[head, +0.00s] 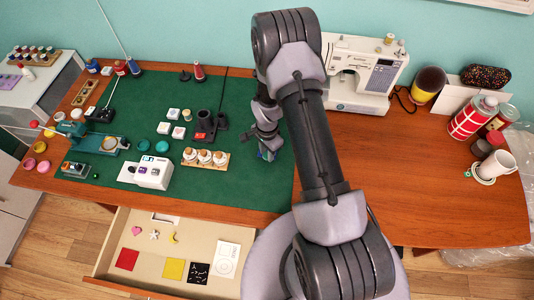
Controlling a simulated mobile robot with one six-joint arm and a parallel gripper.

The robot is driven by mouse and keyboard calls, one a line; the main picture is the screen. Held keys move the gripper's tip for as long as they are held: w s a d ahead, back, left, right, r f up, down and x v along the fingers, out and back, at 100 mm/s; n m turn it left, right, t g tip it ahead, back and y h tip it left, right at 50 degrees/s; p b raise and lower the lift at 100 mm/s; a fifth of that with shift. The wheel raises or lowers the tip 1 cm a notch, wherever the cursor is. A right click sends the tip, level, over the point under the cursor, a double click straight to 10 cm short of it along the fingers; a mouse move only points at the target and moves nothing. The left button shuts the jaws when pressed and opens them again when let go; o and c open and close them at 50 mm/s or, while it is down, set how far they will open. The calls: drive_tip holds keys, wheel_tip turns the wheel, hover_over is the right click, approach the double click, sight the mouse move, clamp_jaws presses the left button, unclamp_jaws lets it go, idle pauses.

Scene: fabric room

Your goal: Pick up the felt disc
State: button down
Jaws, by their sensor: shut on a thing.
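My gripper (266,150) is low over the right part of the green mat (236,185), beside the mat's right edge. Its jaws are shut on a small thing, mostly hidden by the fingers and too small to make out. A bluish patch shows at the fingertips. I cannot tell whether the held thing is the felt disc. Small round pieces lie at the table's left end, among them a pink one (43,166) and a yellow one (40,147); I cannot tell their material.
A white sewing machine (366,75) stands behind my arm. An open drawer (113,243) juts out in front. The table's right part (420,190) is largely clear.

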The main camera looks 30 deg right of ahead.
drive_tip(key=r, duration=0.2)
drive_tip(key=r+p, duration=0.1)
drive_tip(key=shift+s+r, duration=0.35)
drive_tip(key=s, duration=0.9)
drive_tip(key=s+a+r, duration=0.1)
drive_tip(key=s, duration=0.4)
drive_tip(key=shift+s+p, duration=0.15)
drive_tip(key=shift+p, duration=0.25)
drive_tip(key=shift+a+r+p, duration=0.1)
drive_tip(key=shift+r+p, duration=0.15)
drive_tip(key=shift+p, duration=0.1)
drive_tip(key=w+d, duration=0.1)
drive_tip(key=w, duration=0.4)
drive_tip(key=w+d+f, duration=0.1)
drive_tip(key=w, duration=0.5)
drive_tip(key=w+d, duration=0.1)
drive_tip(key=w, duration=0.5)
drive_tip(key=shift+w+f, duration=0.1)
drive_tip(key=shift+f, duration=0.2)
drive_tip(key=shift+w+f+b, duration=0.15)
drive_tip(key=shift+f+b, duration=0.45)
drive_tip(key=shift+f, duration=1.15)
